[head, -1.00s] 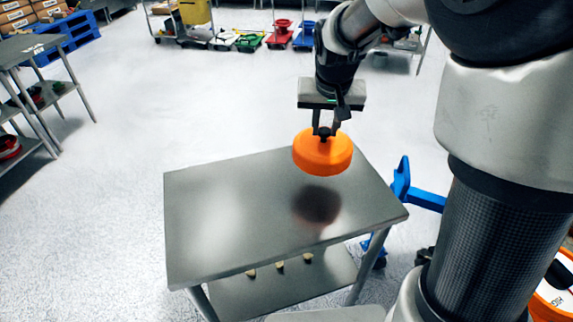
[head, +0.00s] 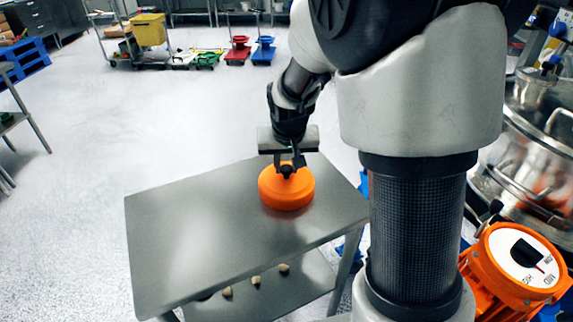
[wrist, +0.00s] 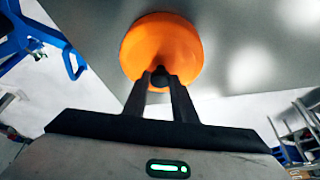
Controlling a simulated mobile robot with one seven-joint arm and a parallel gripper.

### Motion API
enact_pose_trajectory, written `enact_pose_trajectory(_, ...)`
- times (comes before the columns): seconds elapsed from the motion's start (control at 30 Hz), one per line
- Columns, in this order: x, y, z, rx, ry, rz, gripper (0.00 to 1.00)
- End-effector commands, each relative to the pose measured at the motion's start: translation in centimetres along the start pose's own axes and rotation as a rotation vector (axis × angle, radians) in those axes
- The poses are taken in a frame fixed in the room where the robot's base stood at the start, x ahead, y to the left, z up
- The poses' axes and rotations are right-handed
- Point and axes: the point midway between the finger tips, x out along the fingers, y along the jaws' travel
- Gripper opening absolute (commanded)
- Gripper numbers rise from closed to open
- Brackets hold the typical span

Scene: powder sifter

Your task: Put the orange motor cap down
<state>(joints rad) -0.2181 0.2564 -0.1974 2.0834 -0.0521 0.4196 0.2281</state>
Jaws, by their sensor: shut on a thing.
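The orange motor cap (head: 287,191) is a round, thick disc with a dark knob on top. It is at or just above the grey metal table (head: 190,230), towards the table's right side; I cannot tell for certain whether it touches. My gripper (head: 287,170) is above the cap and shut on its dark knob. In the wrist view the cap (wrist: 160,48) shows against the tabletop, with the two fingers of my gripper (wrist: 160,80) closed on the knob. The cap's underside is hidden.
The rest of the tabletop is bare. Several small pale pieces lie on the lower shelf (head: 300,295). A large metal vessel (head: 535,140) and an orange motor housing with a dial (head: 510,270) stand to the right. Carts and coloured bins are at the back.

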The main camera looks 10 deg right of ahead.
Motion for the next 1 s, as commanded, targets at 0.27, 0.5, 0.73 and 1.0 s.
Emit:
enact_pose_trajectory(0.27,0.1,0.0,0.1,0.000,0.000,0.000,0.44)
enact_pose_trajectory(0.5,-0.4,0.0,-0.2,0.000,0.000,0.000,0.44)
enact_pose_trajectory(0.73,-4.1,-0.1,-0.2,-0.001,0.004,-0.002,0.44)
enact_pose_trajectory(1.0,-9.7,0.0,-0.2,0.000,0.004,-0.002,0.44)
